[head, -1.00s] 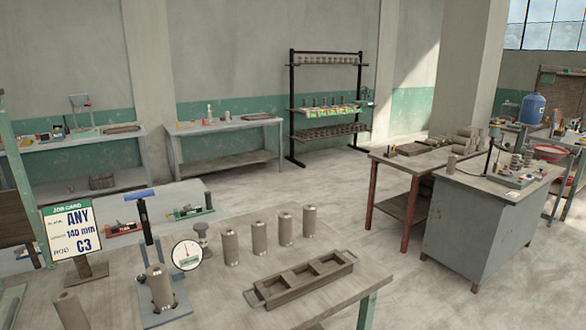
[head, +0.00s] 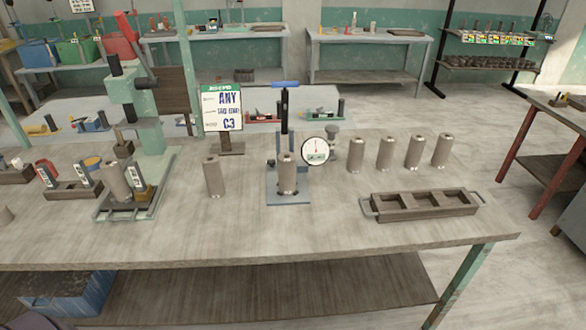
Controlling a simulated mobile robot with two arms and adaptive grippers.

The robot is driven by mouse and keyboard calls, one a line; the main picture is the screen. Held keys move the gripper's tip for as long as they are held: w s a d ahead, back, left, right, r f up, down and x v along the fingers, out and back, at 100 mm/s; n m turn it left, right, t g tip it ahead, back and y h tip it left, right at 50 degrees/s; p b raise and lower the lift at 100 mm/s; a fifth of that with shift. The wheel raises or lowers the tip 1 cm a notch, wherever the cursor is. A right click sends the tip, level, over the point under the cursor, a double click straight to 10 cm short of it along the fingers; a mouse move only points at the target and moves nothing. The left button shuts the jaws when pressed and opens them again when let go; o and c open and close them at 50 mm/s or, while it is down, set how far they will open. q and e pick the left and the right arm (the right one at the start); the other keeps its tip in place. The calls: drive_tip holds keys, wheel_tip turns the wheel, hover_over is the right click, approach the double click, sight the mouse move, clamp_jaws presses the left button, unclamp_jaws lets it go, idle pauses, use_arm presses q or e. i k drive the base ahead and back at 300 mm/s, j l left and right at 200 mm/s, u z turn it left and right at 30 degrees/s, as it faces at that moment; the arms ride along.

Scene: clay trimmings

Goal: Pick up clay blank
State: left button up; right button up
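Several grey-brown clay blanks stand upright on the workbench in the head view. A row of them stands at the right, from the leftmost blank (head: 355,155) to the rightmost blank (head: 442,150). One blank (head: 213,176) stands alone left of the middle. Another blank (head: 287,176) stands on the blue-handled press (head: 290,199), beside a round dial gauge (head: 315,151). A further cylinder (head: 116,184) leans slightly in the green machine (head: 150,112) at the left. Neither of my grippers is in view.
A dark tray (head: 425,212) with three empty compartments lies at the bench's front right. A job card (head: 222,108) reads ANY and C3. The bench top (head: 270,235) is clear along its front. A blue crate (head: 65,292) sits on the lower shelf.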

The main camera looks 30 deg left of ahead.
sight(287, 160)
drive_tip(key=u, duration=1.25)
